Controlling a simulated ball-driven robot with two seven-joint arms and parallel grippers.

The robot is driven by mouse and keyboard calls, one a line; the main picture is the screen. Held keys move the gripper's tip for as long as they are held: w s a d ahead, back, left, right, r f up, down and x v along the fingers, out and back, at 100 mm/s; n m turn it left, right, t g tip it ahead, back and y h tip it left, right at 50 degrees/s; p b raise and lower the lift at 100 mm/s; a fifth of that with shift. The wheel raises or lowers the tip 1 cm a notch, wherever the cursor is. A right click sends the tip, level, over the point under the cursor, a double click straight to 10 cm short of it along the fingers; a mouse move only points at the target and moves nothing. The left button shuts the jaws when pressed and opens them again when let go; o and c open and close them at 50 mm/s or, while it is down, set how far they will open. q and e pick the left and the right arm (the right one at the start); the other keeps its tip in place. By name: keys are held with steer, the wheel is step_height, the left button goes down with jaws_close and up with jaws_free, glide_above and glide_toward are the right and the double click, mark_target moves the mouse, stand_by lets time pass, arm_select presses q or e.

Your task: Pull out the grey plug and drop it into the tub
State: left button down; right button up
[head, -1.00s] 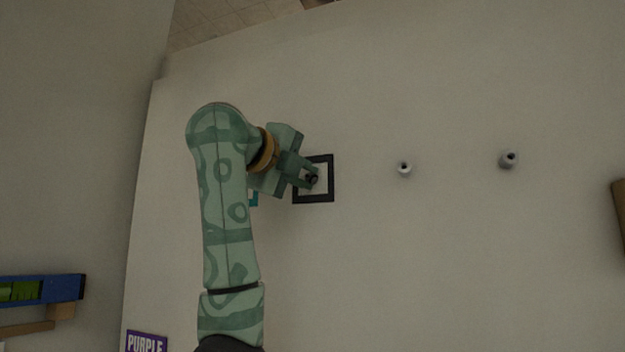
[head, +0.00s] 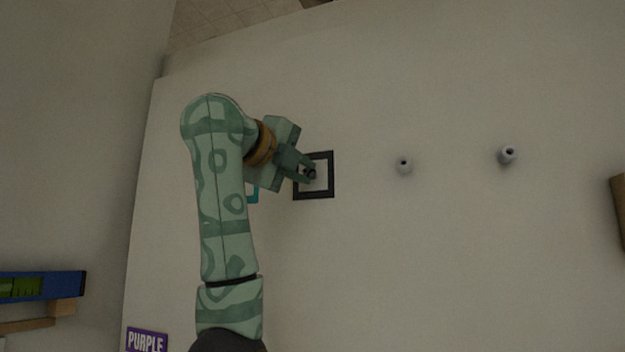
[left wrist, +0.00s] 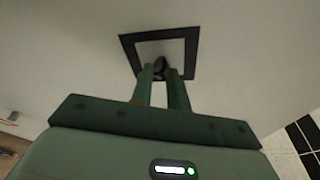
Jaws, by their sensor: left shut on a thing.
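My left gripper (head: 309,173) is at the wall, its fingers reaching into a dark square frame (head: 328,194). It is shut on a small dark grey plug (left wrist: 160,64), which shows between the fingertips in the left wrist view. The fingers hide much of the plug, and I cannot tell how far it sits in the wall. The dark frame surrounds the plug in the left wrist view too (left wrist: 187,62). I cannot make out a tub for certain. My right gripper is not in view.
Two pale round pegs with dark ends (head: 404,165) (head: 507,155) stick out of the wall to the right. A teal-edged thing (head: 253,193) is partly behind my gripper. A blue thing with green in it (head: 62,285) and a purple sign (head: 147,341) are lower left.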

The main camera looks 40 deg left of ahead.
arm_select(q)
steer(key=shift+s+d, duration=0.1)
steer(key=shift+s, duration=0.1)
steer(key=shift+f+b, duration=0.1)
steer(key=shift+b, duration=0.25)
steer(key=shift+s, duration=0.15)
steer(key=shift+s+d+b, duration=0.2)
steer(key=shift+s+b, duration=0.2)
steer(key=shift+s, duration=0.15)
